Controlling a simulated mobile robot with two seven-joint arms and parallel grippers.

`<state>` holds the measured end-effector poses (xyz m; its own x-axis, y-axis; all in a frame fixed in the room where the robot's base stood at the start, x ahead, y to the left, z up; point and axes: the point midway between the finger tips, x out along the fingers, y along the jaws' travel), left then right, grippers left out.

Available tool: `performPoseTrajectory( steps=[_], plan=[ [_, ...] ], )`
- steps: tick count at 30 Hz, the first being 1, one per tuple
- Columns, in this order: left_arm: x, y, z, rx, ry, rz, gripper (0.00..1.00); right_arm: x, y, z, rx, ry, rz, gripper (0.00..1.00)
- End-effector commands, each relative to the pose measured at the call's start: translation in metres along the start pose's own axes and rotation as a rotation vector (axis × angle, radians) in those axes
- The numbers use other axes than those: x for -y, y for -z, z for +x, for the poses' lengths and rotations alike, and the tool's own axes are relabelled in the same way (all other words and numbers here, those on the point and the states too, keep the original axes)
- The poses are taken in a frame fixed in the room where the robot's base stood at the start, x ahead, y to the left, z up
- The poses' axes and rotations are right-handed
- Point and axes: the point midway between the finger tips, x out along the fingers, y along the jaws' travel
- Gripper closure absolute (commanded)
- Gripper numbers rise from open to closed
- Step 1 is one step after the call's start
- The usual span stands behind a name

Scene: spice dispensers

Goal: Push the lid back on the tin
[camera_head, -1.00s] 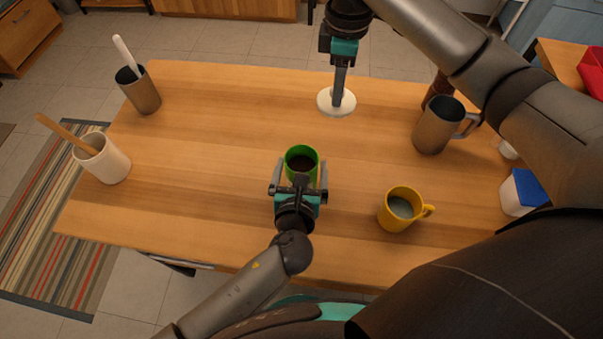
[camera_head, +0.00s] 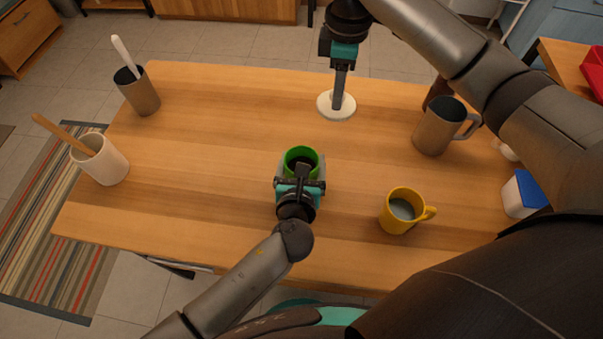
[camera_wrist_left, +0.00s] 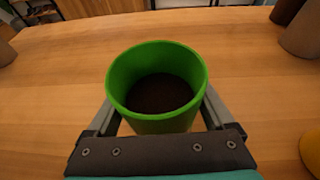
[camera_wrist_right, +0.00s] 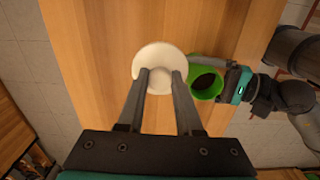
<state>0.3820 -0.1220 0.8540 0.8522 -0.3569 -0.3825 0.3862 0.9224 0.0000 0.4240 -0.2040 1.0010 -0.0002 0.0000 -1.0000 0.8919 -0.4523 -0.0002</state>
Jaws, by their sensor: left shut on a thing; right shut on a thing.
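The tin is a green open-topped container (camera_head: 301,153) with dark contents, standing on the table; it also shows in the left wrist view (camera_wrist_left: 157,122). My left gripper (camera_head: 300,176) is shut on the tin, one finger on each side of it. The lid is a round white disc (camera_head: 335,104) at the far edge of the table, apart from the tin. My right gripper (camera_head: 338,103) is shut on the lid's middle, pointing down; the lid also shows in the right wrist view (camera_wrist_right: 160,62). I cannot tell whether the lid touches the table.
A yellow mug (camera_head: 402,211) stands right of the tin, and a metal pitcher (camera_head: 436,128) stands further back right. A white-and-blue box (camera_head: 521,194) is at the right edge. A metal cup (camera_head: 141,92) and a white crock (camera_head: 103,163) with utensils stand at the left. The table's middle-left is clear.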

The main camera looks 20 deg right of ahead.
Motion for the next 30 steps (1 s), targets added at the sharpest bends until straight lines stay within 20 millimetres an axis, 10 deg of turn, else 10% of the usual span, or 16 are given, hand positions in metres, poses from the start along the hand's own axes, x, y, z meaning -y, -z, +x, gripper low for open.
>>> performPoseTrajectory(
  steps=[11, 30],
  plan=[
    [0.000, 0.001, 0.000, -0.001, 0.000, 0.000, 0.87, 0.000, 0.000, 0.000, 0.000, 0.000, 0.000, 1.00],
    [0.000, -0.034, -0.013, 0.003, 0.001, -0.002, 0.88, 0.000, 0.000, -0.021, 0.000, 0.000, 0.000, 1.00]
  ],
)
